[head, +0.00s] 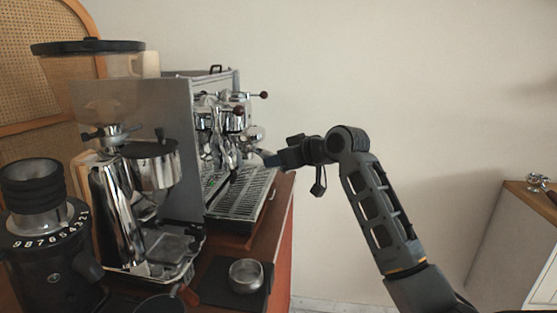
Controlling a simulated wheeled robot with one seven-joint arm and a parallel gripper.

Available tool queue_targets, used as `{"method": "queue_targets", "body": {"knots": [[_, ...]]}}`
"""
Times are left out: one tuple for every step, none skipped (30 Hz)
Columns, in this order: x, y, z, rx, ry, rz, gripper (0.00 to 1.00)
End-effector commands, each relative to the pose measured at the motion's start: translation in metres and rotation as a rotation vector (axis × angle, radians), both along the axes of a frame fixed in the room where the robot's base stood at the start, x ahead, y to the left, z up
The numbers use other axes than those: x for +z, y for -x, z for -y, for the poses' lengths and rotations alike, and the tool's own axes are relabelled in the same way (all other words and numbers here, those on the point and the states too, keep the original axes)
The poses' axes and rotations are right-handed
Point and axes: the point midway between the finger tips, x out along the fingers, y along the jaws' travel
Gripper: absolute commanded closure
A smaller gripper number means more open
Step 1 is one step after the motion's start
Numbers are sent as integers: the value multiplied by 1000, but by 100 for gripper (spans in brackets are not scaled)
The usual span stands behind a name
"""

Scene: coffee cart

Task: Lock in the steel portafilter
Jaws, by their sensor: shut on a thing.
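The espresso machine (172,100) stands on the cart at the left, with its chrome group area (228,120) facing right. My gripper (273,160) reaches in from the right at the machine's front, just above the outer side of the drip tray (242,192). It is shut on the steel portafilter, whose outline I cannot separate from the other chrome parts at this distance. Whether the portafilter touches the group or sits in it cannot be told from here.
A black grinder (45,240) and a second grinder with a chrome body (115,205) stand in front of the machine. A small steel cup (246,276) sits on a dark mat (215,287). A cabinet (515,250) is at the far right. The space right of the cart is open.

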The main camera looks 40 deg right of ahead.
Motion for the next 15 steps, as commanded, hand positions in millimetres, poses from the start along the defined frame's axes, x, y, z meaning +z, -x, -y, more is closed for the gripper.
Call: {"method": "queue_targets", "body": {"knots": [[2,0,0,0,1,5,100],[2,0,0,0,1,5,100],[3,0,0,0,1,5,100],[3,0,0,0,1,5,100],[3,0,0,0,1,5,100],[4,0,0,0,1,5,100],[4,0,0,0,1,5,100],[5,0,0,0,1,5,100],[5,0,0,0,1,5,100],[6,0,0,0,1,5,100],[6,0,0,0,1,5,100],[6,0,0,0,1,5,100],[7,0,0,0,1,6,100],[7,0,0,0,1,6,100],[8,0,0,0,1,6,100]]}}
